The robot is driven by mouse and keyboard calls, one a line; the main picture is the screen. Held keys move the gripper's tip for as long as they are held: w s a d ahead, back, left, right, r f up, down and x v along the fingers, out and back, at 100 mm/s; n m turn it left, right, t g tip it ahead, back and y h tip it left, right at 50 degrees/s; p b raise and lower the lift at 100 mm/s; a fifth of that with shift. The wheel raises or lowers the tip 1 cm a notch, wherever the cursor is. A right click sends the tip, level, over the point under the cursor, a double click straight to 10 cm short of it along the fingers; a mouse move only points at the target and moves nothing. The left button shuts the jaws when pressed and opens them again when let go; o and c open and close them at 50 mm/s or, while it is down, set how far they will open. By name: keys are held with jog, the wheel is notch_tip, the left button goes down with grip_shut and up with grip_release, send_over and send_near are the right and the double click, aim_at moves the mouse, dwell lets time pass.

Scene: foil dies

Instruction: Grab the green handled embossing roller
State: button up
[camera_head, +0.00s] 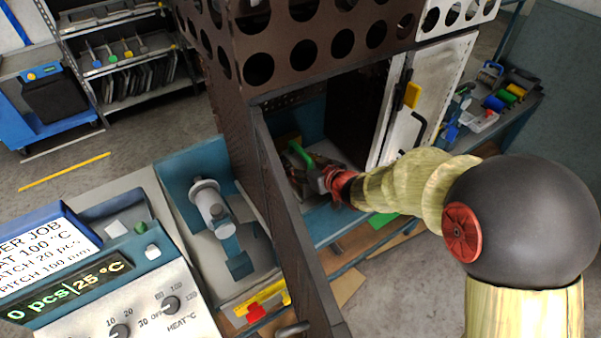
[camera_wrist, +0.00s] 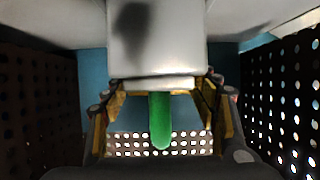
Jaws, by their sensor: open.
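The embossing roller's green handle (camera_wrist: 160,122) shows in the wrist view, with a large grey-white body (camera_wrist: 156,40) above it. My gripper (camera_wrist: 161,112) is open, its yellow-padded fingers standing left and right of the handle with gaps on both sides. In the head view the green handle (camera_head: 301,154) shows inside a perforated cabinet. My gripper (camera_head: 312,178) is in there too, close to the handle. The arm and the cabinet's shadow hide most of the roller's body in that view.
The cabinet's brown perforated wall (camera_head: 222,110) and open door panel (camera_head: 290,220) stand close left of my arm. A white door (camera_head: 430,95) with a yellow latch stands at the right. A control console (camera_head: 110,290) is at front left. Perforated walls (camera_wrist: 285,100) flank my gripper.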

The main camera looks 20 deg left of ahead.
jog(key=shift+c, duration=1.3)
grip_shut()
jog(key=shift+w+a+r, duration=0.1)
jog(key=shift+r, duration=0.1)
